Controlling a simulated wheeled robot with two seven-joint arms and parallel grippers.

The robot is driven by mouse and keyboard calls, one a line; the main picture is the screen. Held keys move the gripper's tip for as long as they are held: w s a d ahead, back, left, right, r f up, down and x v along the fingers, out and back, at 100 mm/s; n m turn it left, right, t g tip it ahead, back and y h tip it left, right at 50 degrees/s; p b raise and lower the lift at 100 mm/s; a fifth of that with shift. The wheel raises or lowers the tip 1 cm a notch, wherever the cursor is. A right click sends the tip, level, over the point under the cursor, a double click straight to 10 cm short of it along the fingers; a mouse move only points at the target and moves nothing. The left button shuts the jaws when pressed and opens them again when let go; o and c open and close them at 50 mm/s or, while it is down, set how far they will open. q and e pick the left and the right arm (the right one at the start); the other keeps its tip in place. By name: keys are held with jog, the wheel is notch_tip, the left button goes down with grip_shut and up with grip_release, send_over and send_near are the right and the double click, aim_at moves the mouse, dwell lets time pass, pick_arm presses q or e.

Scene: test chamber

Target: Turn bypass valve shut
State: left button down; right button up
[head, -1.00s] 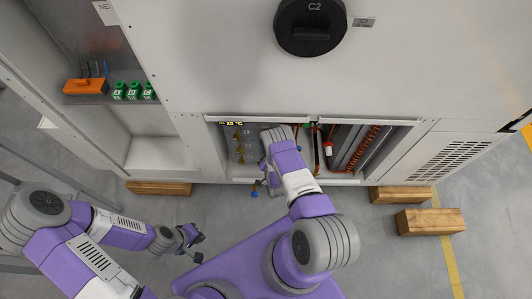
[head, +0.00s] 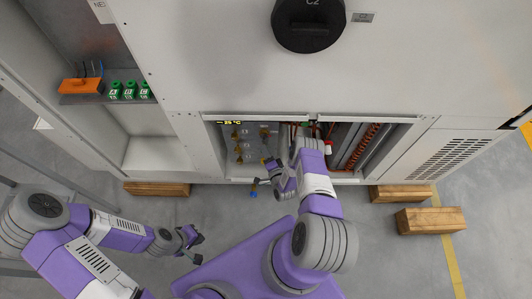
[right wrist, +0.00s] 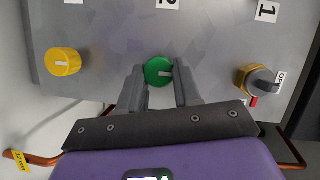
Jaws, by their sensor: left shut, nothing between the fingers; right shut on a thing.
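In the right wrist view a round green knob (right wrist: 158,71) with a pale pointer mark sits on the grey panel. My right gripper (right wrist: 160,80) has one finger on each side of it and is shut on it. A yellow knob (right wrist: 63,62) is to its left. A yellow valve with a grey handle (right wrist: 258,80) is to its right, beside an "OPEN" label. I cannot tell which one is the bypass valve. In the head view my right gripper (head: 270,170) is at the lower cabinet opening, its fingertips partly hidden. My left gripper (head: 190,240) is shut and empty above the floor.
The valve panel (head: 225,148) stands in the lower opening, with copper coils (head: 362,145) to its right. A copper pipe (right wrist: 45,159) runs below the knobs. A black C2 dial (head: 310,25) is above. Wooden blocks (head: 430,222) lie on the floor.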

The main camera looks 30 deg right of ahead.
jog(key=shift+a, duration=0.1)
dwell(0.4)
jog(key=o, duration=1.1)
jog(key=shift+c, duration=0.2)
jog(key=p+v, duration=0.2)
jog(key=v, duration=0.5)
jog(key=shift+s+p, duration=0.3)
